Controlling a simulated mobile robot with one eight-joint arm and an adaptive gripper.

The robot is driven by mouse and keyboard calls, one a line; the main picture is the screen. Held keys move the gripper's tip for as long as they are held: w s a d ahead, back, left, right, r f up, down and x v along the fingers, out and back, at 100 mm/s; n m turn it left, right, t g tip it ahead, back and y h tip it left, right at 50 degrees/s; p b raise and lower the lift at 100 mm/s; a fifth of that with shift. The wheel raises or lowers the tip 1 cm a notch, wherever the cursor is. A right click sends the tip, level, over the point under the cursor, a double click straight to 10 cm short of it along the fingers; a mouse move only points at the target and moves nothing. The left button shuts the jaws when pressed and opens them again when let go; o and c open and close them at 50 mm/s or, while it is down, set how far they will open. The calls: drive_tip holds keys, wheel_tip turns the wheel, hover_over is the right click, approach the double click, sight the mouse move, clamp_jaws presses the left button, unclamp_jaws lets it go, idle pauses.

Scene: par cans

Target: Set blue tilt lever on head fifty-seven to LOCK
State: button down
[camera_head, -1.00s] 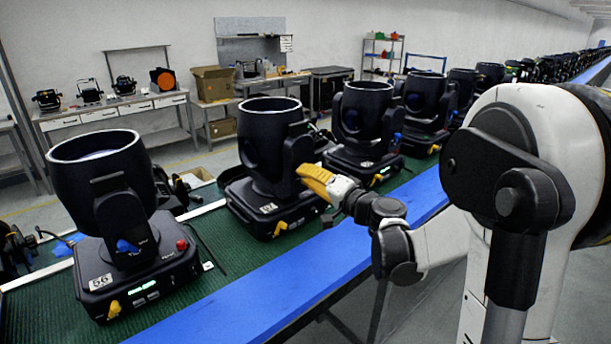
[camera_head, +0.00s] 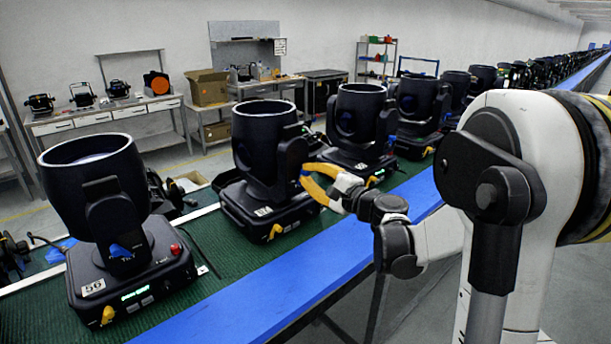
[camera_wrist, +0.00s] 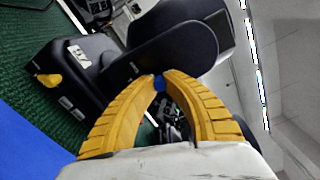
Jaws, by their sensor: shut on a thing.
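Head fifty-seven (camera_head: 262,160) is the second black moving head from the left, its white number label (camera_head: 263,211) on the base front and too small to read surely. In the wrist view its black arm (camera_wrist: 175,45) runs across the top and its base (camera_wrist: 65,85) is at left. The blue tilt lever (camera_wrist: 158,84) shows as a small blue piece between the tips of my yellow fingers (camera_wrist: 159,80). My gripper (camera_head: 305,180) is beside the head's right side, shut on that lever. The fingers hide most of the lever, and its LOCK marking cannot be seen.
Head 56 (camera_head: 125,230) stands at front left with its own blue lever (camera_head: 121,252). Another head (camera_head: 358,130) stands just behind my gripper. The heads sit on a green belt (camera_head: 215,255) edged by a blue rail (camera_head: 265,285). A yellow base lever (camera_wrist: 47,80) is near.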

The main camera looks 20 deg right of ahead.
drive_tip(key=shift+w+d+f+m, duration=0.1)
drive_tip(key=shift+d+m, duration=0.05)
drive_tip(key=shift+m, duration=0.4)
drive_tip(key=shift+d+f+m, duration=0.1)
drive_tip(key=shift+m, duration=0.45)
drive_tip(key=c, duration=1.4)
unclamp_jaws()
drive_tip(key=shift+d, duration=0.1)
drive_tip(key=v, duration=1.2)
drive_tip(key=shift+r, duration=0.1)
